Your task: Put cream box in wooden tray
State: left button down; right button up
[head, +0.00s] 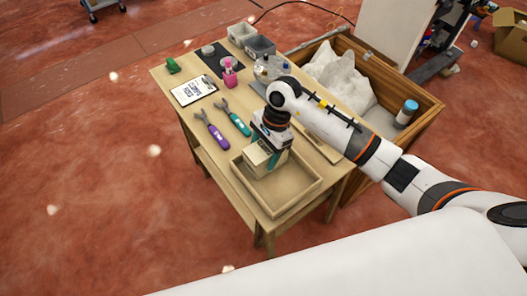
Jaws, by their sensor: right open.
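The wooden tray (303,195) sits at the near end of the wooden table. The cream box (257,161) is inside the tray's outline, toward its far side. It looks to rest on the tray floor, but its underside is hard to see. My right gripper (267,158) points down at the box from above. It is open, with its fingers on either side of the box. Whether a finger touches the box cannot be told. The wrist hides the box's upper part. My left gripper is not in view.
Purple pliers (215,135), teal pliers (236,121) and a clipboard (194,90) lie left of the tray. A pink bottle (229,77) and grey bins (259,46) stand farther back. A large wooden crate (425,116) adjoins the table's right side. The tray's near part is empty.

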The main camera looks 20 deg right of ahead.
jog(key=b+v, duration=0.1)
jog(key=v, duration=1)
jog(key=shift+d+r+b, duration=0.1)
jog(key=shift+r+b, duration=0.1)
jog(key=shift+b, duration=0.15)
